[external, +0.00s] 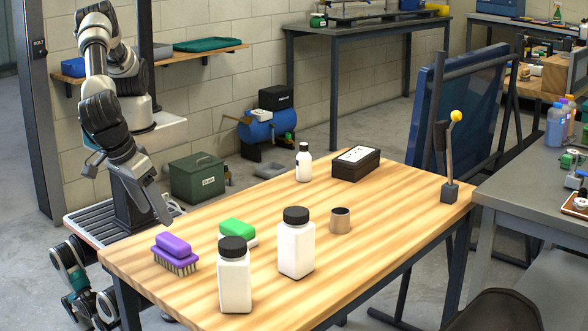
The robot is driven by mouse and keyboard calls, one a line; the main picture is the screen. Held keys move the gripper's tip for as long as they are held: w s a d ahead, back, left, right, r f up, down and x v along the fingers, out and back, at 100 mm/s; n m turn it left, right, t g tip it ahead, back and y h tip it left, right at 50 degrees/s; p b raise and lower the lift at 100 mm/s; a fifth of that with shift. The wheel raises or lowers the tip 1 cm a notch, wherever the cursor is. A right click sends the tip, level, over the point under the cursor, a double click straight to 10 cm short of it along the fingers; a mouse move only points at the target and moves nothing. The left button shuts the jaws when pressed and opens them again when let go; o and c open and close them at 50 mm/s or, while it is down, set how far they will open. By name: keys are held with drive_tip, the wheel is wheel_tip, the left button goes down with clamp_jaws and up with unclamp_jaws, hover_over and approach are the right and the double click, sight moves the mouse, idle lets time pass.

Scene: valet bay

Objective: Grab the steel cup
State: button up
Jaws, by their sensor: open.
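The steel cup (340,220) looks like a short, brownish metallic cylinder. It stands upright on the wooden table (405,205), right of the middle, just behind and to the right of a large white bottle (296,248) with a black cap. The cup is fully visible, apart from the bottle. My gripper (129,192) is open and empty at the table's left edge. It points down, above and behind the purple brush, well to the left of the cup.
A purple brush (174,252), a green brush (237,231), another large white bottle (234,280), a small white bottle (303,163) and a dark box (356,163) stand on the table. A yellow-knobbed lever (451,160) rises at the right corner. The tabletop right of the cup is clear.

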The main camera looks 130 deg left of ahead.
drive_tip(key=m+t+h+b, duration=0.2)
drive_tip(key=m+t+b, duration=0.15)
drive_tip(key=m, duration=0.75)
approach(338, 210)
drive_tip(key=b+x, duration=0.1)
drive_tip(key=x, duration=0.4)
drive_tip(key=shift+w+f, duration=0.25)
drive_tip(key=shift+f, duration=0.05)
drive_tip(key=shift+b+x, duration=0.6)
drive_tip(key=shift+x, duration=2.35)
drive_tip(key=shift+s, duration=0.1)
drive_tip(key=c, duration=1.1)
